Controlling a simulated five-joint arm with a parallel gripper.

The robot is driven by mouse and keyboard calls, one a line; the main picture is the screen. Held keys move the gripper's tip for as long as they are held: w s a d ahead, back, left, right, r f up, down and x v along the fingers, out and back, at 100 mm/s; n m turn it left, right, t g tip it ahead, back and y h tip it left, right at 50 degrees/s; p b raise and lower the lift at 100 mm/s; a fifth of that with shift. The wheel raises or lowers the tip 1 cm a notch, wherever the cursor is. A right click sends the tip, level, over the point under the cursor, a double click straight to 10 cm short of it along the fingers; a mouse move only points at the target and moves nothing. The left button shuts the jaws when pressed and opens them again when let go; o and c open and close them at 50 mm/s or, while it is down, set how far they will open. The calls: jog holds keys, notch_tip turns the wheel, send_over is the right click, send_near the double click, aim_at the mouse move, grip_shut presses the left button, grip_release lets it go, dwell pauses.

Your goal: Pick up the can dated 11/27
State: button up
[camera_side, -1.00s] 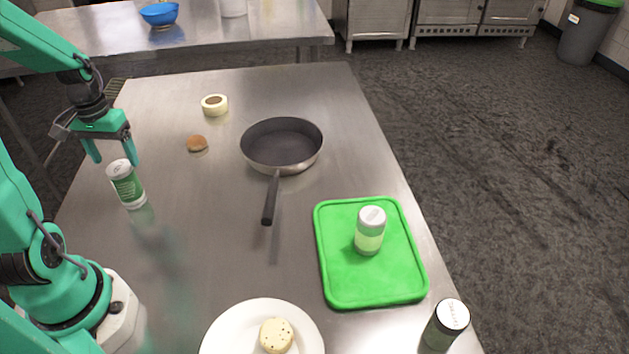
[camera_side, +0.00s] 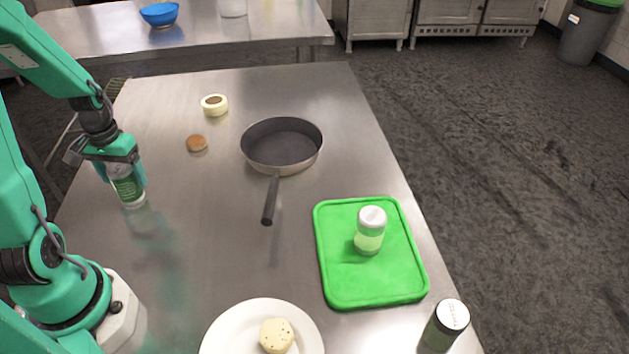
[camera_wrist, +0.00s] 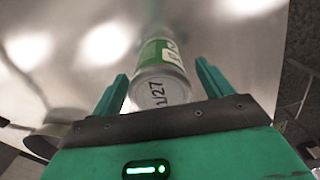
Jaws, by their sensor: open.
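A can with a green and white label (camera_side: 127,187) stands upright on the steel table at the left. In the wrist view the lid of this can (camera_wrist: 160,92) bears a date, of which "1/27" is readable; the first part is unclear. My gripper (camera_side: 123,178) is lowered over the can, with one finger on each side of it. In the wrist view my gripper (camera_wrist: 165,88) is open, and gaps show between the fingers and the can. A second can (camera_side: 369,231) stands on a green cutting board (camera_side: 345,285). A third can (camera_side: 443,325) stands near the front right edge; their dates are unreadable.
A pan (camera_side: 283,146) lies mid-table with its handle towards the front. A plate (camera_side: 228,325) with a round item (camera_side: 276,335) is at the front.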

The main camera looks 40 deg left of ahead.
jog(key=shift+f, duration=0.85)
jog(key=c, duration=1.3)
jog(key=shift+r, duration=0.1)
jog(key=shift+r, duration=0.7)
notch_tip(320, 180, up, 3)
jog(key=shift+f, duration=0.2)
jog(key=d+r, duration=0.2)
jog(key=d, duration=0.1)
jog(key=w+d+r, duration=0.1)
jog(key=d+r, duration=0.1)
jog(key=d, duration=0.2)
jog(key=w+d+r, duration=0.1)
jog(key=d+r, duration=0.2)
jog(key=d, duration=0.1)
jog(key=shift+w+d, duration=0.2)
jog(key=shift+w, duration=0.05)
